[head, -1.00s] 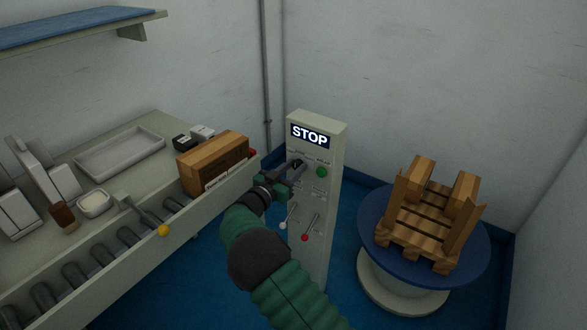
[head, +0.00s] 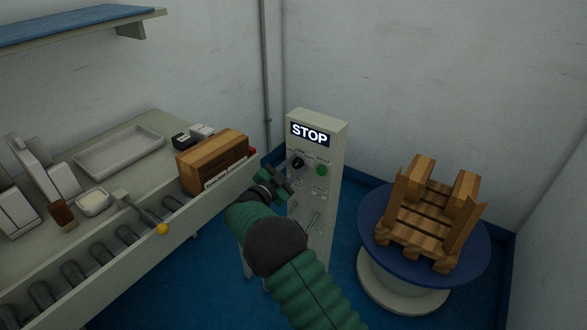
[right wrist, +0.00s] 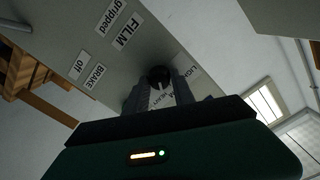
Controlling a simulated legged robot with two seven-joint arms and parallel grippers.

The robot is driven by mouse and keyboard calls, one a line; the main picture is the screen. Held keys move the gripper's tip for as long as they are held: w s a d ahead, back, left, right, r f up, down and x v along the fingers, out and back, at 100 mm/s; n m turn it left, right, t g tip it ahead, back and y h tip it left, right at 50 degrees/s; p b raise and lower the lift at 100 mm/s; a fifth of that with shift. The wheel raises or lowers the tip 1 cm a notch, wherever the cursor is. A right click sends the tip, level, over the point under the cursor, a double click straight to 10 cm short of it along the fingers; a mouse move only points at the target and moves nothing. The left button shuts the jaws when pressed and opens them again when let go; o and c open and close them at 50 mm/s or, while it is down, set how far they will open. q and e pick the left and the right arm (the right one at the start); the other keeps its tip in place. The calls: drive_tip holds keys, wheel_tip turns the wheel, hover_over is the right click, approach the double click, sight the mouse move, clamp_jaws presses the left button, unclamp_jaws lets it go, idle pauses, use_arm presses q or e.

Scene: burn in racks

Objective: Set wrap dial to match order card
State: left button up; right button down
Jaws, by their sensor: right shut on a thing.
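The wrap dial (head: 298,163) is a small black knob on the upper front of the grey control post (head: 325,145). It also shows in the right wrist view (right wrist: 158,74), between my fingertips, with a light pointer mark and partly hidden labels around it. My right gripper (head: 284,181) is at the post's face, and in the wrist view its fingers (right wrist: 161,88) are closed on the dial. A white strip (head: 226,174), possibly the order card, is at the brown box's front; its text is too small to read. My left gripper is out of view.
A lit STOP sign (head: 310,134) tops the post, with a green button (head: 321,170) beside the dial and levers below. A brown box (head: 212,160) stands on the bench at left.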

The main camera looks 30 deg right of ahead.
drive_tip(key=shift+m, duration=0.6)
drive_tip(key=c, duration=1.1)
unclamp_jaws()
drive_tip(key=shift+a, duration=0.3)
drive_tip(key=p+v, duration=0.3)
drive_tip(key=v, duration=1.3)
drive_tip(key=shift+s+a+f, duration=0.1)
drive_tip(key=shift+f, duration=0.1)
